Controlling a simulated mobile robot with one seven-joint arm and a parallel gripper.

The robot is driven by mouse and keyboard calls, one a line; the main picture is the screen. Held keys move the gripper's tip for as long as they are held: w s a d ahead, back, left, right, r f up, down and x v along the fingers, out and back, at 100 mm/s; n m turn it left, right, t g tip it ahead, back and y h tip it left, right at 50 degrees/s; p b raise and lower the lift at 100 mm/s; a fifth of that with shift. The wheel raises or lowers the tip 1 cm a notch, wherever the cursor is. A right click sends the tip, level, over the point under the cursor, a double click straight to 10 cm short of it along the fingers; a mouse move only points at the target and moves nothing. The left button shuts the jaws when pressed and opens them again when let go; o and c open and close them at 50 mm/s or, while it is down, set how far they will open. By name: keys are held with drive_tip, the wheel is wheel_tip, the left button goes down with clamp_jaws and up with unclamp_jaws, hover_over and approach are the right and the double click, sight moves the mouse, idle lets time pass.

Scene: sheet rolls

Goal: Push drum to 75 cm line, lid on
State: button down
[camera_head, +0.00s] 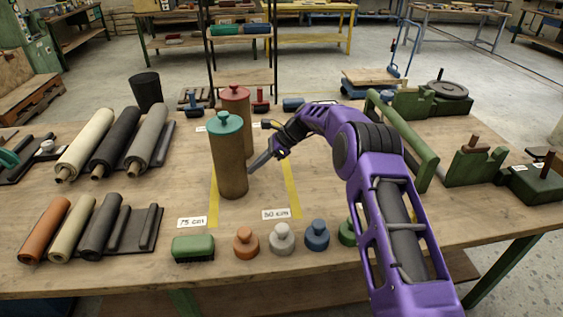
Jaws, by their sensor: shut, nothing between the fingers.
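A tall brown drum (229,165) with a teal knobbed lid (225,121) stands upright on the wooden table. Its base is at the left yellow line (213,207), by the 75 cm label (192,222); how far it overlaps the line is unclear. The right yellow line (291,188) runs to the 50 cm label (276,214). My gripper (256,165) is shut and empty, low beside the drum's right side; I cannot tell if it touches. A second brown drum with a red lid (235,92) stands behind, partly hidden by the first.
Rolls (113,137) lie on racks at the left. A green brush (193,248) and several knobbed weights (282,239) line the front edge. A green frame (405,140) stands right of my arm. A black bin (147,91) is at the back left. Bare table lies left of the drum.

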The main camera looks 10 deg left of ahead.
sight(234, 167)
drive_tip(key=a, duration=0.2)
drive_tip(key=s+a, duration=0.1)
drive_tip(key=a, duration=0.3)
drive_tip(key=shift+s+a, duration=0.2)
drive_tip(key=shift+s, duration=0.2)
drive_tip(key=shift+d+r, duration=0.1)
